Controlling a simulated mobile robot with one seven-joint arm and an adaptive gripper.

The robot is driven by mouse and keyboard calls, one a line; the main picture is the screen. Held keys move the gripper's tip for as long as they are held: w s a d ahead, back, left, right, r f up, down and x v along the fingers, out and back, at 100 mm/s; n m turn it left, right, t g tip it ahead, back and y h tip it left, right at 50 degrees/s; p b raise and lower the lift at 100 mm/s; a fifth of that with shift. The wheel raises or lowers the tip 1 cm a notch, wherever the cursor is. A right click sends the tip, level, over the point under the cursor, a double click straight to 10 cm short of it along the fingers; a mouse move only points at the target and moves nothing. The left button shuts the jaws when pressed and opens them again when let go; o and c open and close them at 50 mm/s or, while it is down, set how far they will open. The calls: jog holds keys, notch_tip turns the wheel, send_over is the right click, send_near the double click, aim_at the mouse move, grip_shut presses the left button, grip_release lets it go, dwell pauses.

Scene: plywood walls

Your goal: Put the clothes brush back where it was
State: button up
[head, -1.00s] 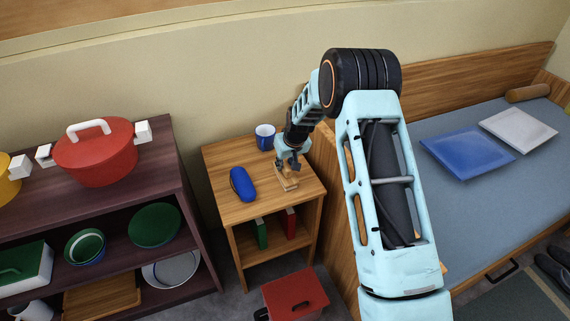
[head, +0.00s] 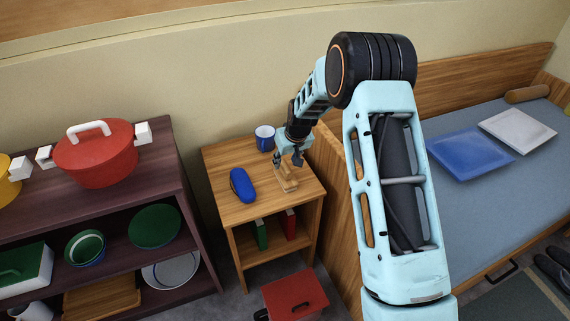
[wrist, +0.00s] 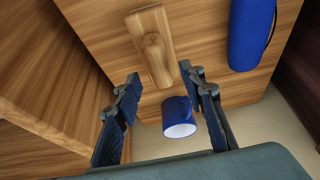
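The clothes brush (head: 286,180), a light wooden block with a raised wooden grip, lies on the small bedside table (head: 228,209). In the wrist view the brush (wrist: 151,45) lies flat on the tabletop, beyond the fingertips. My gripper (head: 289,158) is just above and behind the brush in the head view. In the wrist view my gripper (wrist: 163,84) has its two fingers wide apart with nothing between them at the tips. The brush is apart from the fingers.
A blue case (head: 242,185) lies left of the brush. A blue mug (head: 265,138) stands at the table's back edge, near my gripper. The bed's wooden side (head: 337,190) rises close on the right. A dark shelf (head: 175,184) with a red pot (head: 95,155) stands left.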

jog(key=v, duration=0.8)
jog(key=shift+r, duration=0.2)
